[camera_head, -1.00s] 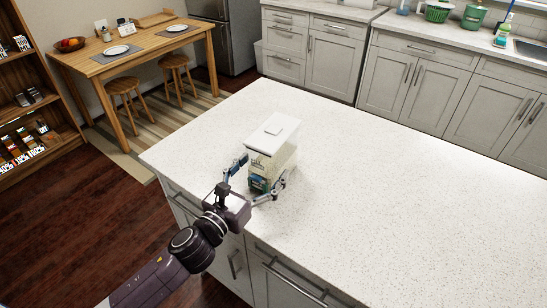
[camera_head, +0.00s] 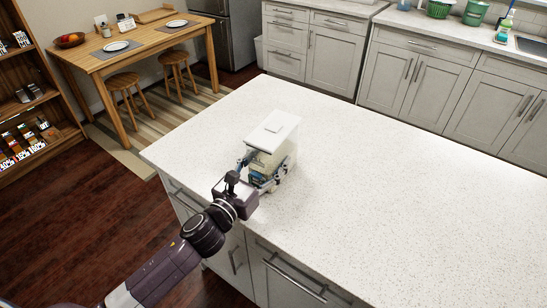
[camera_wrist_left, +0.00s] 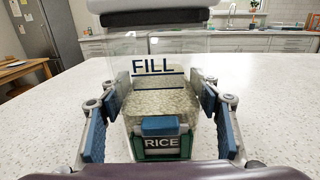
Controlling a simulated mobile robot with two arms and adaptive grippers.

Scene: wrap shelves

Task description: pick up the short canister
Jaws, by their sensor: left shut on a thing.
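The short canister (camera_head: 274,145) is a clear box with a white lid, standing on the white counter near its front left edge. In the left wrist view the canister (camera_wrist_left: 161,102) shows "FILL" and "RICE" labels, with pale grains inside. My left gripper (camera_head: 266,180) reaches in from the front left, low on the canister. In the left wrist view its blue-padded fingers (camera_wrist_left: 160,118) are on both sides of the canister, shut on it. I cannot tell whether the base is clear of the counter. My right gripper is not in view.
The speckled white counter (camera_head: 400,200) is wide and bare to the right of the canister. A wooden dining table (camera_head: 140,50) with stools stands at the back left. Kitchen cabinets (camera_head: 340,60) line the back, and a wooden shelf is at far left.

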